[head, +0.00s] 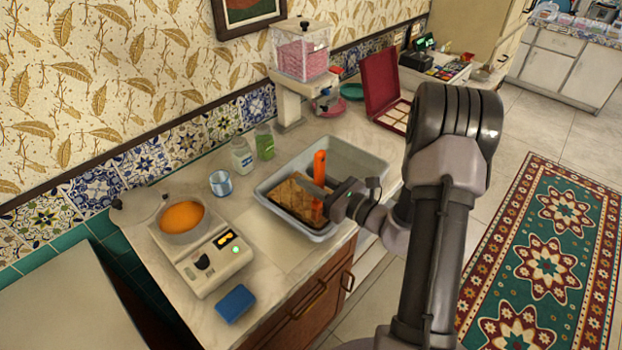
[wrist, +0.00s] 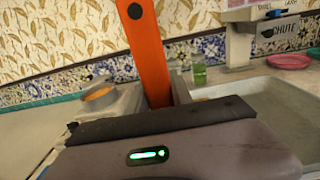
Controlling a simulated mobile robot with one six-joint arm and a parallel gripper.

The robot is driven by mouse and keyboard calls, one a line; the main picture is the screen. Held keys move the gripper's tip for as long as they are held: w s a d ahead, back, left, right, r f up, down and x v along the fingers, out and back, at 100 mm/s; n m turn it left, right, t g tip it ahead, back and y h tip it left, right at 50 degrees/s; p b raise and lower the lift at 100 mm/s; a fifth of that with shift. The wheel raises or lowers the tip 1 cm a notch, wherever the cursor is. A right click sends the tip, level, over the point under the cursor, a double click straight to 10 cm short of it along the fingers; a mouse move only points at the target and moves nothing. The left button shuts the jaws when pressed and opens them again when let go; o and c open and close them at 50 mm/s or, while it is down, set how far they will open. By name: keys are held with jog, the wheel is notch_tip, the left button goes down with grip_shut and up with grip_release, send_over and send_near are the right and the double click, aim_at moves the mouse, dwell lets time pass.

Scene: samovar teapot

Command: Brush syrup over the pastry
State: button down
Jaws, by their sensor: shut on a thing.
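My gripper (head: 322,191) is shut on an orange brush (head: 319,165) and holds it upright over the right part of the pastry. The brush's orange handle (wrist: 148,50) also rises through the middle of the wrist view. The brown pastry (head: 284,193) lies in a grey tub (head: 352,156) on the counter. My gripper hides part of the pastry. Whether the brush's lower end touches the pastry cannot be told. A pot (head: 165,233) of orange syrup (head: 183,216) stands on a cream appliance with a green light, left of the tub; the pot also shows in the wrist view (wrist: 96,106).
A blue sponge (head: 235,303) lies at the counter's front edge. A glass (head: 220,183), a white jar (head: 241,158) and a green jar (head: 264,142) stand behind the tub. A pink-filled dispenser (head: 301,48) and an open red box (head: 384,80) are farther back.

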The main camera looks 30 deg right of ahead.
jog(key=shift+f+b, duration=0.75)
jog(key=shift+f, duration=0.05)
jog(key=x, duration=0.7)
jog(key=shift+p, duration=0.35)
